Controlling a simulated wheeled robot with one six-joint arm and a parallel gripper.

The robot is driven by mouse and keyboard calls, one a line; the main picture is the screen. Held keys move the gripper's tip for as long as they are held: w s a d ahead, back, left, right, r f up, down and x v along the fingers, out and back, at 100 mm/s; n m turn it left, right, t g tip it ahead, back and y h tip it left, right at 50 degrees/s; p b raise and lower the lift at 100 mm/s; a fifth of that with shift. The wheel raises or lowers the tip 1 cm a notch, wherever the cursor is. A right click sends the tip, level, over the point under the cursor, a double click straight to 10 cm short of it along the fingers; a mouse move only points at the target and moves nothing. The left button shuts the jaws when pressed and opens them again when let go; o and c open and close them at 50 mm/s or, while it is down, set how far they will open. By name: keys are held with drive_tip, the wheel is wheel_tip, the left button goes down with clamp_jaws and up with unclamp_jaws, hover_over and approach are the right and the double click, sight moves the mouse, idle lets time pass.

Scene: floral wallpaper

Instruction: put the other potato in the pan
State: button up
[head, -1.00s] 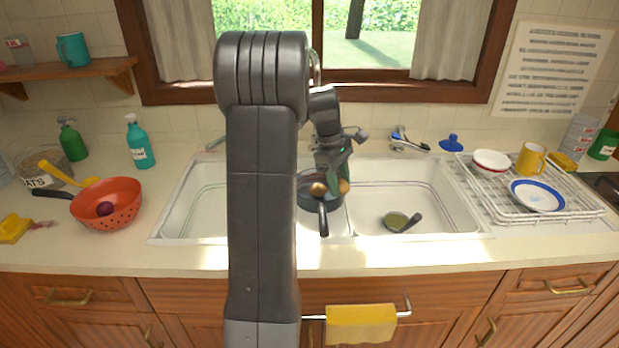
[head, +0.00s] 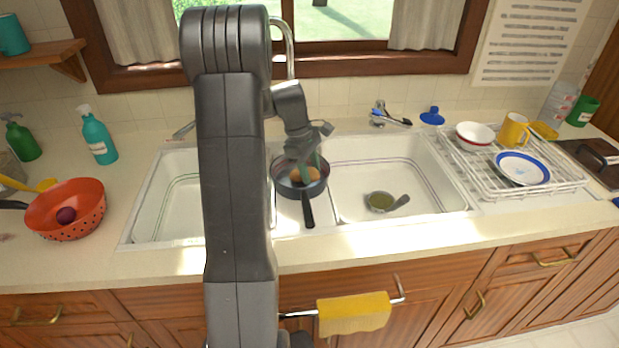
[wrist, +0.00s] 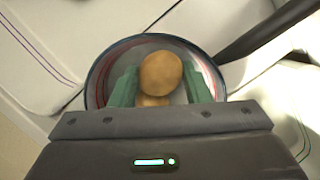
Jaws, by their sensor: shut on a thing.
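The dark pan (head: 287,189) sits on the divider between the two sink basins, its handle pointing to the front; its rim (wrist: 92,88) also shows in the wrist view. My gripper (head: 308,168) is over the pan. In the wrist view my gripper (wrist: 160,84) has its green fingers on either side of a brown potato (wrist: 160,72), shut on it, above or within the pan. A second brown potato (wrist: 152,100) shows just below it in the picture, partly hidden by the held one and the gripper body. Whether the held potato touches the pan cannot be told.
A ladle (head: 383,201) lies in the right basin. A red colander (head: 66,212) with a dark round item stands at left. A white dish rack (head: 470,185) with bowl, plate and mug stands at right. The tap (head: 290,45) rises behind the sink.

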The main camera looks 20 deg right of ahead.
wheel_tip(320, 180, down, 3)
drive_tip(key=shift+f, duration=0.1)
drive_tip(key=o, duration=0.7)
drive_tip(key=v, duration=1.2)
